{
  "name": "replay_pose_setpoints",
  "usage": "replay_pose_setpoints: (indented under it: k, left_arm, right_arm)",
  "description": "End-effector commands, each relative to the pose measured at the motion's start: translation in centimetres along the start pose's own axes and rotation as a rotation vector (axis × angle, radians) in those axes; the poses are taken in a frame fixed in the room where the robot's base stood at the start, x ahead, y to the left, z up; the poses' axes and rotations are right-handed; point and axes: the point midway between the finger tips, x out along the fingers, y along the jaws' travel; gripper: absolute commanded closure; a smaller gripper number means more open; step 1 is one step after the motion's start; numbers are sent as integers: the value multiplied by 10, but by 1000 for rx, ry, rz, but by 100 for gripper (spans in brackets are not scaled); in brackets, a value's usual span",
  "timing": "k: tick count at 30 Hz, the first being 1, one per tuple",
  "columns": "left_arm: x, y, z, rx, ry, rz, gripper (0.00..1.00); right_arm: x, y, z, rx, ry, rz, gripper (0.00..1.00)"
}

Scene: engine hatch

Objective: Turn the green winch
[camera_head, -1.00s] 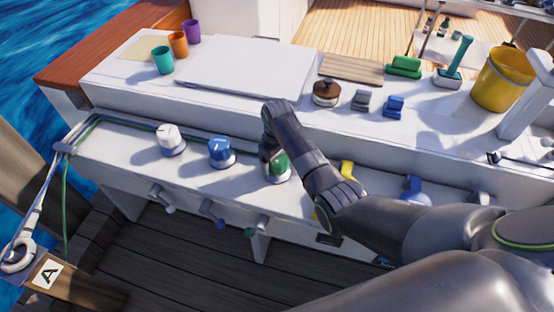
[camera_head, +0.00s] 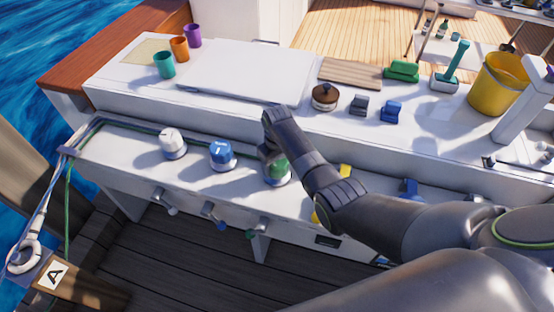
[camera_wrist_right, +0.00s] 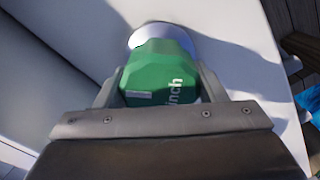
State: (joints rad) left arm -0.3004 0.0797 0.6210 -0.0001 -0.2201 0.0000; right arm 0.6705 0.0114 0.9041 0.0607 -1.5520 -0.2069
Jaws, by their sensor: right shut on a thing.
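The green winch (camera_head: 279,170) stands on the lower white ledge, partly hidden by my right gripper in the head view. In the right wrist view the green winch (camera_wrist_right: 160,75) fills the space between the fingers, with white lettering on its side and a pale round base. My right gripper (camera_head: 268,157) is shut on it, with one finger on each side; the gripper also shows in the wrist view (camera_wrist_right: 159,92). My left gripper is not in view.
A blue winch (camera_head: 222,154) and a white winch (camera_head: 172,143) stand to the left on the same ledge. Handles (camera_head: 212,213) stick out below. Yellow parts (camera_head: 322,208) lie beside my right arm. A brown-topped pot (camera_head: 325,96) and blue cleat (camera_head: 392,110) sit on the upper deck.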

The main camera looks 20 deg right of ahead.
Motion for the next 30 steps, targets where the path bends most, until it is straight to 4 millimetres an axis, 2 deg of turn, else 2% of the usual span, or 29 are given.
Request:
replay_pose_setpoints:
  k: [1,3,12,21,30]
  left_arm:
    - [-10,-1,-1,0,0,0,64]
    - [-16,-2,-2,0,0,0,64]
    - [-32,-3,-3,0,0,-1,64]
    - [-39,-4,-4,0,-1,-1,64]
    - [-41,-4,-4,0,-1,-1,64]
  right_arm:
    - [-5,0,0,40,-3,-1,59]
    - [-5,0,0,99,-2,-1,59]
    - [-3,0,0,330,0,-1,59]
    - [-2,0,-1,477,1,-1,59]
    - [-1,0,-1,522,2,-1,59]
